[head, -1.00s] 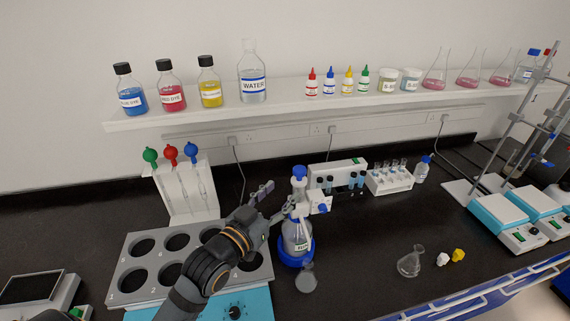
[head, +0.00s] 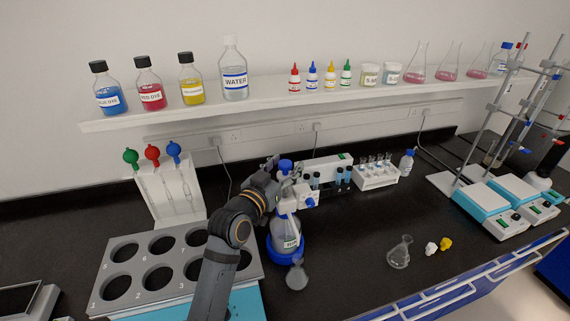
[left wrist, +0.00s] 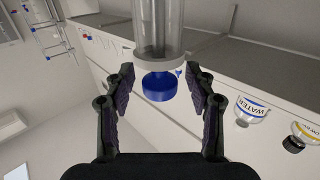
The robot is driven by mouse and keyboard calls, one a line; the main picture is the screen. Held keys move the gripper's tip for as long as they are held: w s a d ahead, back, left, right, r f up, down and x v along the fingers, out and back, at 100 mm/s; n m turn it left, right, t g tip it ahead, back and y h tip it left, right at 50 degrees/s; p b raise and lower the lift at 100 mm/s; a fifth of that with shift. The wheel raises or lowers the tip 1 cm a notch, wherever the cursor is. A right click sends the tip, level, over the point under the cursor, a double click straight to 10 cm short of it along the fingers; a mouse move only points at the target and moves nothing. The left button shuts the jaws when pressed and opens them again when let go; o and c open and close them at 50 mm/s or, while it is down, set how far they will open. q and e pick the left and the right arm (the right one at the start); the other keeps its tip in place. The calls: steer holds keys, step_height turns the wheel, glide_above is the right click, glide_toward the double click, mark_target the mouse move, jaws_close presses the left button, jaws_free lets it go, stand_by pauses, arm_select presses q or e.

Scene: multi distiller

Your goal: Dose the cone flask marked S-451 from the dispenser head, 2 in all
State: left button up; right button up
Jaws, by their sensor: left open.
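The dispenser is a clear bottle (head: 286,232) in a blue base ring (head: 285,252), with a white and blue head whose blue top (head: 285,166) is uppermost. My left gripper (head: 276,168) is open at the head's top, partly hidden by its own arm. In the left wrist view the open fingers (left wrist: 158,90) stand either side of a blue cap (left wrist: 159,88) below a white collar and clear cylinder, with gaps on both sides. One cone flask (head: 297,276) stands just in front of the dispenser base. Another cone flask (head: 399,253) stands farther right. No S-451 mark is legible on either.
A grey rack (head: 118,287) with round holes lies left of the dispenser, under my left arm. A pipette stand (head: 162,187) is behind it. Test-tube racks (head: 376,177) stand behind right. A shelf (head: 270,103) holds bottles. The black bench between the two flasks is clear.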

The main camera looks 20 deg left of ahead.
arm_select(q)
steer(key=shift+c, duration=0.4)
jaws_close()
steer(key=shift+w+r+p, duration=0.1)
steer(key=shift+r+p, duration=0.45)
steer(key=shift+p, duration=0.1)
steer(key=shift+f, duration=0.1)
steer(key=shift+o, duration=0.4)
jaws_free()
